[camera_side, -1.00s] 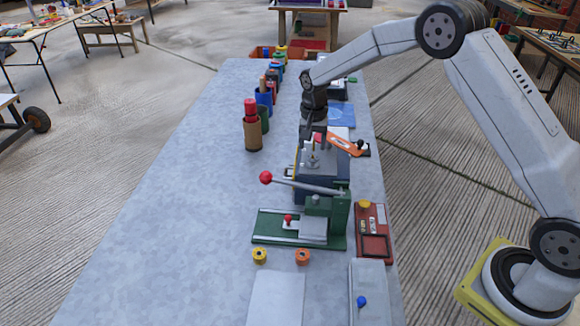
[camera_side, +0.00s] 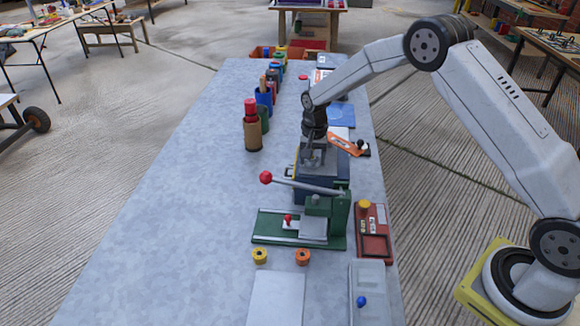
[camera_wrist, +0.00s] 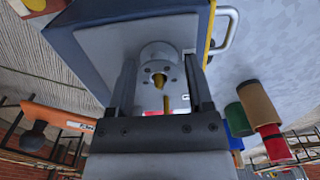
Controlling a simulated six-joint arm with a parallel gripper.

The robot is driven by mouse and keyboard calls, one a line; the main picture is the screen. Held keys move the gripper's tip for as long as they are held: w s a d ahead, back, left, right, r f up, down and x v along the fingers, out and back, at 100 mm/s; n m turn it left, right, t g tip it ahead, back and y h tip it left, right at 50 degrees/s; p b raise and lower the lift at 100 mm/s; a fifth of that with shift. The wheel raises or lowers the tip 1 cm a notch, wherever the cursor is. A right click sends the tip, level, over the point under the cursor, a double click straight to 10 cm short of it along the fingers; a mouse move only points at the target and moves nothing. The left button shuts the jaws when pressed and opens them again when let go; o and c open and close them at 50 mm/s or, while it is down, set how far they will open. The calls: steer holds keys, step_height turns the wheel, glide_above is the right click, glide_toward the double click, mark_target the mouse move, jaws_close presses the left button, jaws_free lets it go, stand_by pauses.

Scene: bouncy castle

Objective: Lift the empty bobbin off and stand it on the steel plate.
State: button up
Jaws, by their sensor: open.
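A dark blue box-shaped machine (camera_side: 318,190) with a grey metal top stands mid-table, below my gripper (camera_side: 313,160). In the wrist view, a grey round piece with small holes (camera_wrist: 153,55) and a brass-coloured centre pin sits on that top. It looks like the empty bobbin. My gripper (camera_wrist: 161,95) is open, with one finger on each side of this piece; I cannot tell whether they touch it. A plain pale grey plate (camera_side: 276,299) lies flat at the table's front edge and may be the steel plate.
A green press (camera_side: 340,215) with a red-knobbed lever stands just in front of the machine. A yellow spool (camera_side: 260,256) and an orange spool (camera_side: 302,256) lie before it. A red tray (camera_side: 374,245) is at right.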

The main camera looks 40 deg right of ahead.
steer(key=shift+c, duration=0.2)
jaws_close()
steer(key=shift+r, duration=0.1)
steer(key=shift+r, duration=4.95)
steer(key=shift+r, duration=0.5)
steer(key=shift+r, duration=0.4)
steer(key=shift+r, duration=0.65)
steer(key=shift+r, duration=0.4)
